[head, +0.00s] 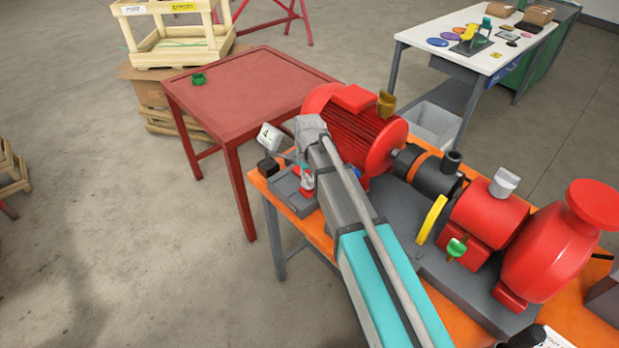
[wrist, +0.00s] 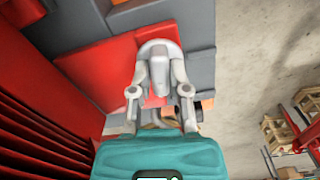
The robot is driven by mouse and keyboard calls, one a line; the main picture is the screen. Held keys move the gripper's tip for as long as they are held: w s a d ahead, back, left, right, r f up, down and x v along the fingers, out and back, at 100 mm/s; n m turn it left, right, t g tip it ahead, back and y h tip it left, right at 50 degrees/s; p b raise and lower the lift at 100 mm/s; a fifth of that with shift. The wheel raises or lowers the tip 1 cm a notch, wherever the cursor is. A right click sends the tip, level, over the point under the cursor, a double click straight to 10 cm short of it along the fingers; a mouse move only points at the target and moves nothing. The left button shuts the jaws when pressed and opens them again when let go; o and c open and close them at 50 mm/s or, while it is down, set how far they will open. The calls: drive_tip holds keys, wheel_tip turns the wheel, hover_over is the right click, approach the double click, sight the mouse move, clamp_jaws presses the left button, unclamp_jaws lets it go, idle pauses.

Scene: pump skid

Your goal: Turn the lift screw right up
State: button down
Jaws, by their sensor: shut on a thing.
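In the wrist view my gripper (wrist: 159,62) has its two grey fingers closed around a grey, rounded piece, which I take to be the lift screw (wrist: 158,76). The fingers hide much of it, and its height and threads cannot be read. A red block lies beside and beneath it. In the head view my arm reaches to the far left end of the pump skid, by the foot of the red motor (head: 358,135). There my gripper (head: 306,181) is small and partly hidden by my arm, and the screw cannot be made out.
A black block (head: 268,167) and a white tag marked 4 (head: 270,137) are close to my gripper. The red pump (head: 560,250) and yellow coupling guard (head: 432,220) are at right. A red table (head: 245,95) stands behind, mostly bare, with a green part (head: 199,79).

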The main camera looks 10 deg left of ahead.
drive_tip(key=m, duration=1)
drive_tip(key=shift+m, duration=0.4)
drive_tip(key=m, duration=0.5)
drive_tip(key=shift+m, duration=0.3)
drive_tip(key=m, duration=0.5)
drive_tip(key=shift+s, duration=0.1)
drive_tip(key=c, duration=0.7)
unclamp_jaws()
drive_tip(key=shift+o, duration=0.5)
drive_tip(key=shift+r, duration=0.1)
